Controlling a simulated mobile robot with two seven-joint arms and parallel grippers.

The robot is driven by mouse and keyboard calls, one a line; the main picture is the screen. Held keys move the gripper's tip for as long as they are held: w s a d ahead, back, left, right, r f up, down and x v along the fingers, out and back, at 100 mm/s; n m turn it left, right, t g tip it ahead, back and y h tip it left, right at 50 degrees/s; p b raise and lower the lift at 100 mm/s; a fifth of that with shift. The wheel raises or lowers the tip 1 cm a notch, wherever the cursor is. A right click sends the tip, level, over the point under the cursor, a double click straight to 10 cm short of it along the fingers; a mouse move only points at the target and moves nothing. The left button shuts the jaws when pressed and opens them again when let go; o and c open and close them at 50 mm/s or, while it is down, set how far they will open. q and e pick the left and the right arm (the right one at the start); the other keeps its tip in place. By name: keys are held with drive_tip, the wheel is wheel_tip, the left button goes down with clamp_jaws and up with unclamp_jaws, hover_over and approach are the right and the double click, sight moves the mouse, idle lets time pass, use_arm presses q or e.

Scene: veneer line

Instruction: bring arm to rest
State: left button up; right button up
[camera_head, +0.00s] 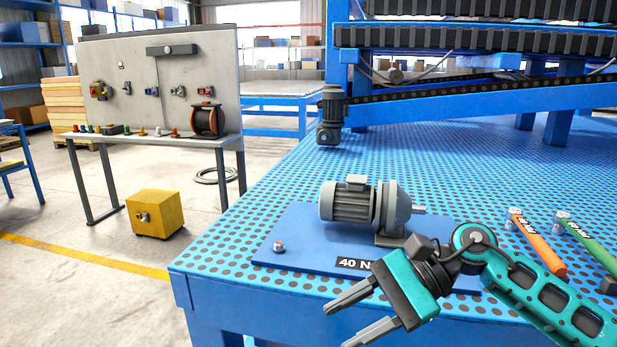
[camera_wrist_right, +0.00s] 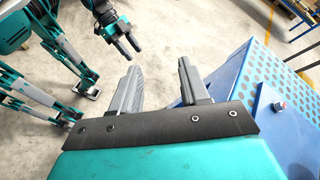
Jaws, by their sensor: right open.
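My right arm (camera_head: 545,295) comes in from the right, low over the front of the blue perforated table (camera_head: 470,170). Its gripper (camera_head: 336,328) points to the lower left, in front of the table's front edge. Its two grey fingers are apart with nothing between them. The right wrist view also shows the open fingers (camera_wrist_right: 160,66), with concrete floor beyond them. My left gripper (camera_wrist_right: 128,46) shows small at the top of the right wrist view, over the floor; its jaw gap is too small to judge. It is not in the head view.
A grey motor (camera_head: 352,203) stands on a blue plate (camera_head: 300,225) behind the right gripper. A yellow box (camera_head: 155,214) sits on the floor. The floor at the left front is clear.

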drive_tip(key=s+a+r+m+t+y, duration=0.1)
drive_tip(key=a+r+m+y, duration=0.1)
drive_tip(key=a+m+y, duration=0.35)
drive_tip(key=w+d+f+n+t+h+p, duration=0.1)
drive_tip(key=d+f+n+t+h, duration=0.6)
drive_tip(key=n, duration=1)
drive_tip(key=w+d+f+n+t+h, duration=0.1)
drive_tip(key=d+f+n+t, duration=0.25)
drive_tip(key=n+t, duration=1.1)
drive_tip(key=s+d+f+m+g+h, duration=0.3)
drive_tip(key=s+f+m, duration=0.3)
drive_tip(key=f, duration=0.3)
drive_tip(key=s+d+f+m+g+h+p, duration=0.1)
drive_tip(key=s+d+f+m+g+h, duration=0.2)
drive_tip(key=f, duration=0.6)
drive_tip(key=s+m+g+h, duration=0.2)
drive_tip(key=s+m+g, duration=0.1)
drive_tip(key=s+m, duration=0.1)
drive_tip(key=shift+s+d+m, duration=0.25)
drive_tip(key=shift+d+m, duration=0.05)
drive_tip(key=shift+d, duration=0.05)
